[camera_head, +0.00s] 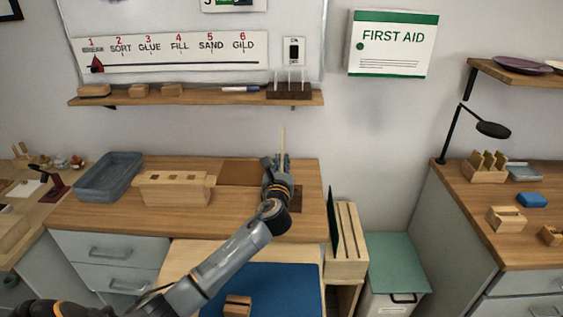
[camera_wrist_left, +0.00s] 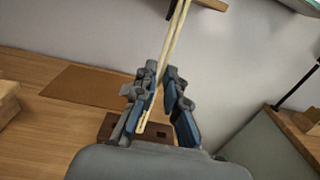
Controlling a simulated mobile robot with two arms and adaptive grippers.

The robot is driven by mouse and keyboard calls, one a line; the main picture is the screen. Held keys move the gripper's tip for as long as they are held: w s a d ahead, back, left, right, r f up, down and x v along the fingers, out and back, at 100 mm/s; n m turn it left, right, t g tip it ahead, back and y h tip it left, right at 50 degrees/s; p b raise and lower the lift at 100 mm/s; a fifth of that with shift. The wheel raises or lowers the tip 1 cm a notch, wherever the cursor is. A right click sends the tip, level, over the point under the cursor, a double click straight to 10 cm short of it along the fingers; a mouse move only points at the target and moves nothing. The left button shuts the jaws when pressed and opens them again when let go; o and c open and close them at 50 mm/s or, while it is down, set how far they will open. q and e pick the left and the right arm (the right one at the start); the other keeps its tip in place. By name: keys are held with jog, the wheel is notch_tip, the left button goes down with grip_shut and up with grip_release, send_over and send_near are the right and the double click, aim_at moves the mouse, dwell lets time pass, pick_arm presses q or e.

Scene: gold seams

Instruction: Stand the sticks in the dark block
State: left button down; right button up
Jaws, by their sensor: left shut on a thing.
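My left gripper (camera_head: 277,168) is over the back of the wooden worktop, shut on a thin pale stick (camera_head: 282,140) that points up from its fingers. In the left wrist view two pale stick lines (camera_wrist_left: 172,42) run up close together from between the fingers (camera_wrist_left: 164,105); I cannot tell whether both are gripped. A dark brown block (camera_head: 297,199) lies on the worktop, partly hidden by my gripper. It also shows below the fingers in the left wrist view (camera_wrist_left: 106,127), with small dark holes. The stick's lower end at the block is not clear. My right gripper is not in view.
A pale wooden block (camera_head: 175,190) and a grey-blue tray (camera_head: 108,177) stand to the left on the worktop. A brown mat (camera_head: 238,172) lies behind. Above, a shelf (camera_head: 200,98) carries another dark block (camera_head: 289,92) with several pale sticks upright.

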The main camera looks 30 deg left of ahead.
aim_at(282, 167)
pick_arm(q)
jog(key=shift+f+b, duration=1.1)
jog(key=shift+f, duration=0.75)
jog(key=c, duration=1.3)
grip_release()
jog(key=shift+c, duration=0.2)
jog(key=shift+p+v, duration=0.85)
jog(key=shift+v, duration=0.65)
jog(key=p+v, duration=0.2)
jog(key=v, duration=0.4)
